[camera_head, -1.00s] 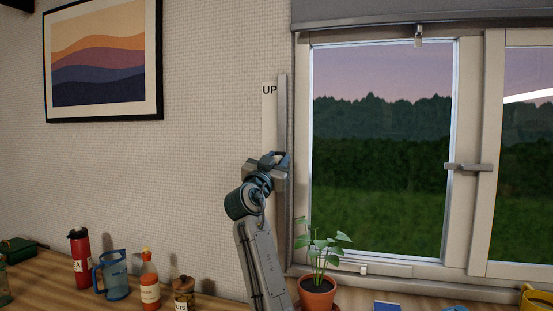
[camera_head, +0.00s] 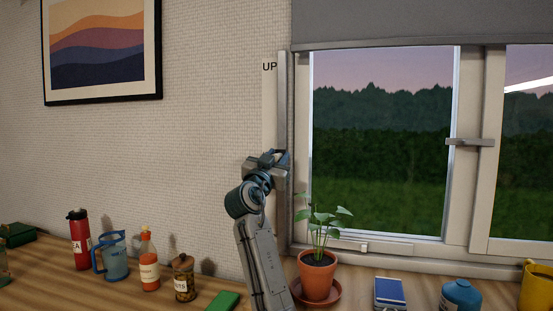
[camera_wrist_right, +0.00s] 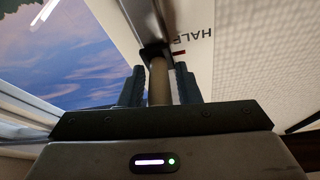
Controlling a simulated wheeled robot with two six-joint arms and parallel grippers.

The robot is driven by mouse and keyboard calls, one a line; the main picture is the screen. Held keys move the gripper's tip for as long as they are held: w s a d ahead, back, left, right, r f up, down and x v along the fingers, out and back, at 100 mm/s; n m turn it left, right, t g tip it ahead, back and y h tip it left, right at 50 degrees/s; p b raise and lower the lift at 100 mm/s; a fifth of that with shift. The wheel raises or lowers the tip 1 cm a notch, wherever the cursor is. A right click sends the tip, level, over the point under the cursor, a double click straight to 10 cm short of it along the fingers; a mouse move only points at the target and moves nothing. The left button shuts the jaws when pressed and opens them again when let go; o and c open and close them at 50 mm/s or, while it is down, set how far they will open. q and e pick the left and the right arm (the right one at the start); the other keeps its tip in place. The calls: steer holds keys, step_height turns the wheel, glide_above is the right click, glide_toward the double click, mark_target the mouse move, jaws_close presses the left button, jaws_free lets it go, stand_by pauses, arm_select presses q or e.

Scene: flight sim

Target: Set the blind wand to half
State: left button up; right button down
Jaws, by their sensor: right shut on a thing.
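My right gripper (camera_head: 268,158) is at the narrow upright strip left of the window. In the right wrist view it is shut on the tan cylindrical wand (camera_wrist_right: 158,80), which stands between its fingers. The strip's track (camera_head: 283,100) runs up the wall beside the window frame, with the label UP (camera_head: 269,67) near its top. In the wrist view the label HALF (camera_wrist_right: 195,39) and a short red mark (camera_wrist_right: 179,52) are close by the wand's dark slider (camera_wrist_right: 152,50). The grey blind (camera_head: 420,22) covers the top edge of the window. My left gripper is not in view.
A potted plant (camera_head: 318,270) stands just right of my right arm. A red flask (camera_head: 79,240), blue jug (camera_head: 114,257), sauce bottle (camera_head: 148,265) and jar (camera_head: 183,280) stand to the left. A blue box (camera_head: 389,292), blue bottle (camera_head: 461,297) and yellow mug (camera_head: 536,287) are at right.

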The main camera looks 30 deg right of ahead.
steer(key=c, duration=1.3)
jaws_free()
steer(key=shift+s, duration=0.1)
steer(key=shift+s+a+f, duration=0.15)
steer(key=shift+a+f, duration=0.1)
steer(key=shift+a, duration=0.05)
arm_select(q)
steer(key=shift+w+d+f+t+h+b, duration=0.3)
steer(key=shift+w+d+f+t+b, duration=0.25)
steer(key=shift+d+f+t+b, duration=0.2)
arm_select(e)
steer(key=v, duration=1)
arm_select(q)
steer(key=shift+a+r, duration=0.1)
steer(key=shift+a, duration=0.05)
